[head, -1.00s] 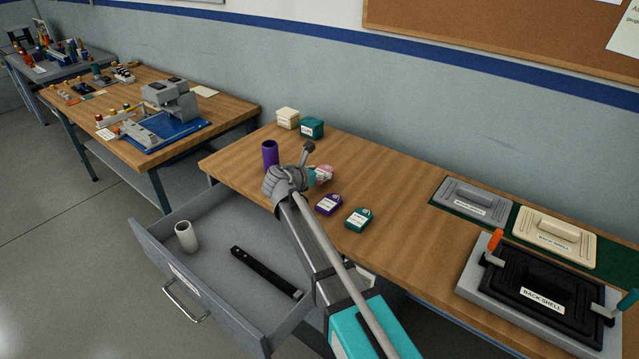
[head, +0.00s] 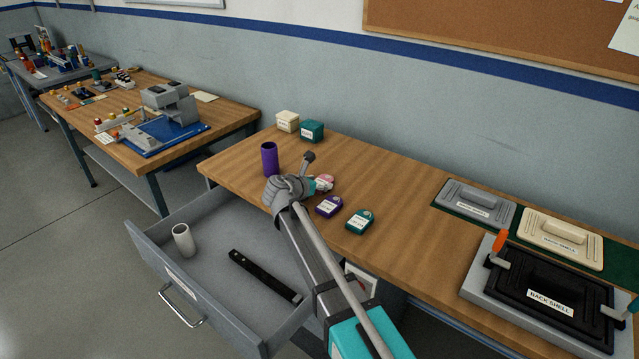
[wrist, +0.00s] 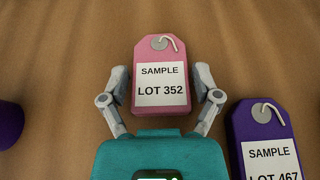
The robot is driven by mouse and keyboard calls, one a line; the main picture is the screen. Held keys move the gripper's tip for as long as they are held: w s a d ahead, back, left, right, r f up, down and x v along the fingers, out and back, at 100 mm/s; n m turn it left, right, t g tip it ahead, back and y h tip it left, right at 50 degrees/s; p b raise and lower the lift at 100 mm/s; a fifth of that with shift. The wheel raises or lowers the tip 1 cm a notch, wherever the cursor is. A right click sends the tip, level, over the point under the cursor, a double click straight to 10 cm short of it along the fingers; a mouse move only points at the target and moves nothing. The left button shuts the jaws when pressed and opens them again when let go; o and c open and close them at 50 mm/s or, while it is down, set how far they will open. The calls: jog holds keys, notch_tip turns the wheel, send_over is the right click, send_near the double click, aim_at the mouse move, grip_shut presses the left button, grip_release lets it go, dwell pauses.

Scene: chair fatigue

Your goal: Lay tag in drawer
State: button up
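A pink tag (wrist: 160,52) labelled "SAMPLE LOT 352" lies on the wooden table, between the fingers of my gripper (wrist: 160,84) in the wrist view. Gaps show between the fingertips and the tag's sides, so the fingers are open around it. In the head view the pink tag (head: 325,180) is partly hidden behind my gripper (head: 318,184). A purple tag (head: 328,206), labelled "SAMPLE LOT 467" in the wrist view (wrist: 264,140), and a teal tag (head: 360,221) lie to its right. The grey drawer (head: 215,312) is pulled open below the table's front left.
In the drawer are a white cup (head: 183,240) and a black bar (head: 264,276). A purple cylinder (head: 269,159), a cream box (head: 288,121) and a teal box (head: 312,131) stand on the table. Lidded shells (head: 548,295) occupy the right end.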

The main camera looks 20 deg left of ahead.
jog(key=shift+o, duration=0.4)
jog(key=shift+r, duration=0.25)
jog(key=p+v, duration=0.4)
jog(key=v, duration=0.6)
jog(key=shift+s+a+r, duration=0.1)
jog(key=shift+s+a, duration=0.05)
jog(key=shift+s, duration=0.05)
jog(key=shift+s+a+r+p, duration=0.2)
jog(key=shift+s+a+p, duration=0.1)
jog(key=shift+s+p, duration=0.25)
jog(key=shift+s, duration=0.1)
